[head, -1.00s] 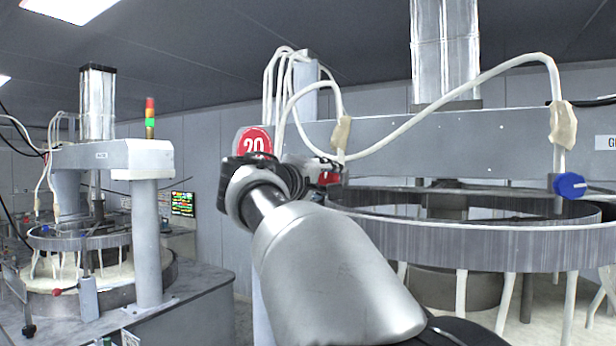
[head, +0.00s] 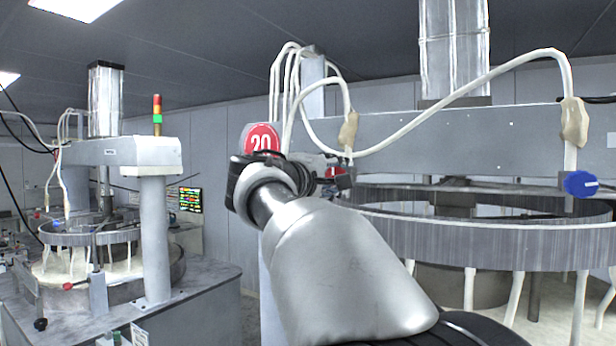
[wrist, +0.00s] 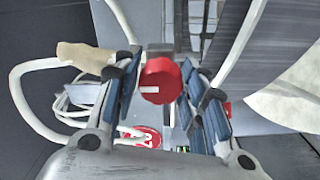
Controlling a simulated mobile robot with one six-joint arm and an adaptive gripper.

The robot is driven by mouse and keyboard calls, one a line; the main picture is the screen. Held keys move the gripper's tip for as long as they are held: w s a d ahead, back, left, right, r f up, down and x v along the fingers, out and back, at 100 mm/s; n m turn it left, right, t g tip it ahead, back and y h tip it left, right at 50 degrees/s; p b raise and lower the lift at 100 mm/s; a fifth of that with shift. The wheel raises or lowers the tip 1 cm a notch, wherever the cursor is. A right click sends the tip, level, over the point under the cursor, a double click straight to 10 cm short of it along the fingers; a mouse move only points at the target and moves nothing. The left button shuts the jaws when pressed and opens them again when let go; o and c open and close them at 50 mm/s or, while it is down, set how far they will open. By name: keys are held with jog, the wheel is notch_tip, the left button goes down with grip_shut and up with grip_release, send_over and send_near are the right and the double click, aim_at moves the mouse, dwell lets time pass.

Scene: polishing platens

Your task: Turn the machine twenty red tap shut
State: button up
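The red tap (wrist: 160,80) is a round knob with a short white mark pointing left in the wrist view. It sits between the blue-padded fingers of my gripper (wrist: 164,92), which are spread to either side with narrow gaps showing; contact is not clear. In the head view, the red tap (head: 337,174) shows only in part behind my gripper (head: 318,168), below the beam of the machine with the red 20 sign (head: 261,139). This sign also shows upside down in the wrist view (wrist: 146,138).
A blue tap (head: 580,184) hangs on a white hose at the right. A pale hose with a tan wrapping (head: 348,131) runs close to my gripper. The large ring (head: 470,243) lies below right. Another machine (head: 120,152) stands at the left.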

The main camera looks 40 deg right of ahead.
jog(key=shift+o, duration=1.3)
jog(key=v, duration=1.2)
jog(key=s+a+f+y+b, duration=0.2)
jog(key=s+f+y+b, duration=0.1)
jog(key=f, duration=0.7)
jog(key=s+a+f+y+b, duration=0.1)
jog(key=s+f+y+b, duration=0.15)
jog(key=f, duration=0.75)
jog(key=s+a+f+y+b, duration=0.2)
jog(key=s+f+y+b, duration=0.15)
jog(key=f, duration=0.65)
jog(key=s+a+f+y+b, duration=0.2)
jog(key=s+a+f, duration=0.2)
jog(key=f, duration=0.5)
jog(key=s+a+f+m+g+y+b, duration=0.1)
jog(key=s+a+f+y+b, duration=0.1)
jog(key=s+a+f, duration=0.3)
jog(key=s+a+f+g+y+b, duration=0.1)
jog(key=s+a+f, duration=0.4)
jog(key=f, duration=0.8)
jog(key=a+y+b, duration=0.1)
jog(key=y, duration=0.1)
jog(key=shift+f+m+y+b, duration=0.25)
jog(key=shift+m+y+b, duration=0.05)
jog(key=shift+b, duration=0.1)
